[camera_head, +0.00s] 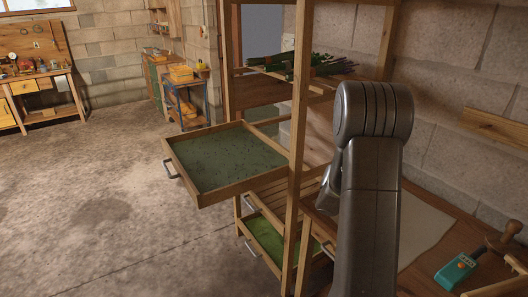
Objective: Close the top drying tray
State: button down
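The top drying tray (239,156) is a wooden-framed tray with a dark green mesh bottom and small dark bits on it. It is pulled well out of the wooden rack (298,150) toward the left. Its metal handle (171,170) is on the outer left end. Lower trays sit beneath it; one with a bright green bottom (268,240) sticks out a little and has its own handle (251,247). My grey arm stands at the right, in front of the rack. My gripper is not visible.
Bundles of green stalks (305,66) lie on the rack's upper shelf. A wooden bench (415,275) at the lower right holds a teal device (456,271). Open concrete floor (95,200) lies left of the tray. A workbench (42,85) stands far left.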

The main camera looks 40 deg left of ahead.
aim_at(216, 164)
jog(key=i+j+u, duration=0.5)
jog(key=u, duration=0.25)
jog(key=i+j+u, duration=0.35)
jog(key=k+l, duration=0.05)
jog(key=l, duration=0.05)
